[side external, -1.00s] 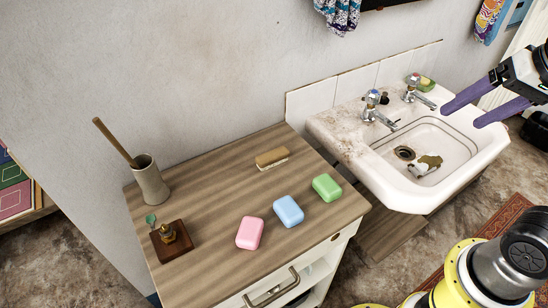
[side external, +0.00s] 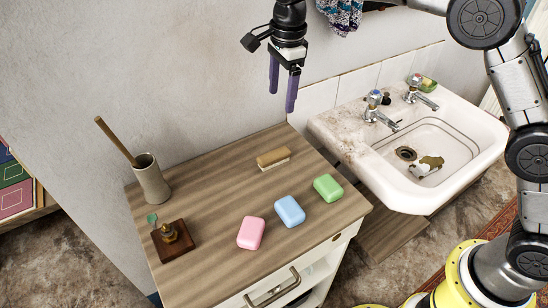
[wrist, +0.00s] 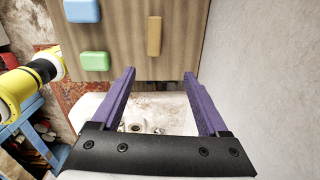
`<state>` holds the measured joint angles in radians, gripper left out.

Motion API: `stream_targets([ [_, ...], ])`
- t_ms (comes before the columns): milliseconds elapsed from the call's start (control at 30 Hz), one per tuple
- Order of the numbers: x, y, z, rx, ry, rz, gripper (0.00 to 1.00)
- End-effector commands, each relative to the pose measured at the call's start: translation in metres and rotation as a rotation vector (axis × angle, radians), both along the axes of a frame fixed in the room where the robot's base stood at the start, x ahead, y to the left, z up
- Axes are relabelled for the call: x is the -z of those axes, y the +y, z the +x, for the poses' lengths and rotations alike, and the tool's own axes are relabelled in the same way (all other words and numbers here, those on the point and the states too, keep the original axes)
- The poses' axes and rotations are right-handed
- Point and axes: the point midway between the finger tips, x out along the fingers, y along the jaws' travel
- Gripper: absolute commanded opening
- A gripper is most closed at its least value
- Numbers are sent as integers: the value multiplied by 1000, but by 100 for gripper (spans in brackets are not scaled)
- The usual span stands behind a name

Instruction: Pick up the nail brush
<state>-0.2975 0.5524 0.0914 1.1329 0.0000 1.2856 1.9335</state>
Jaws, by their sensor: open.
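The nail brush (side external: 273,158), with a tan wooden back and pale bristles, lies bristles down near the back of the wooden cabinet top (side external: 225,185). It also shows in the wrist view (wrist: 154,36), beyond the fingertips. My gripper (side external: 281,98) hangs above the brush with its purple fingers pointing down. The fingers are apart with nothing between them. In the wrist view my gripper (wrist: 160,75) shows the sink between and below its fingers, and the brush is ahead, clear of both fingers.
Pink (side external: 251,232), blue (side external: 289,211) and green (side external: 328,187) soap bars lie in front of the brush. A beige holder (side external: 152,180) with a stick and a brown block (side external: 173,242) stand left. The stained sink (side external: 440,185) adjoins on the right. The wall rises behind.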

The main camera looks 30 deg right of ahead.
Motion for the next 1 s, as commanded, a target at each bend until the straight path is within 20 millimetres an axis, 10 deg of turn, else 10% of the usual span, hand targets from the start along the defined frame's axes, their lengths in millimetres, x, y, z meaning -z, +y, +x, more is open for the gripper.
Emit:
stream_targets([
  [600,114,19,-3,-38,80,-27,78],
  [1000,150,19,-1,-38,79,-26,78],
])
